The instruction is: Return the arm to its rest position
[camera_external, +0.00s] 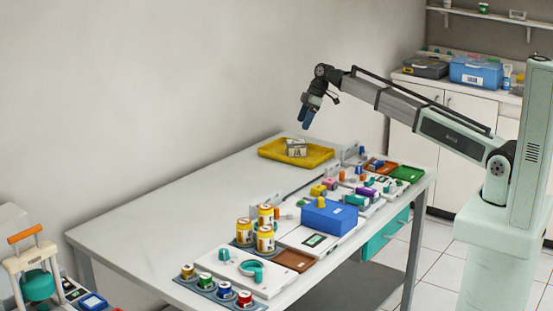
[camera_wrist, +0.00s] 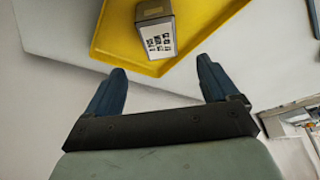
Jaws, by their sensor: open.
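My gripper (camera_external: 306,117) hangs from my outstretched arm above the far part of the white table (camera_external: 150,218), pointing down. It is above the yellow tray (camera_external: 270,151). A small grey box with a printed white label (camera_external: 296,148) lies in that tray. In the wrist view my two blue fingers (camera_wrist: 160,92) are spread apart with nothing between them. The labelled box (camera_wrist: 157,35) and the yellow tray (camera_wrist: 195,48) show beyond the fingertips, apart from them.
Yellow-banded jars (camera_external: 265,238), a blue box (camera_external: 329,217), small coloured parts and a green tray (camera_external: 407,174) crowd the table's right side. The table's left part is bare. A shelf and counter with a blue bin (camera_external: 475,73) stand behind my arm.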

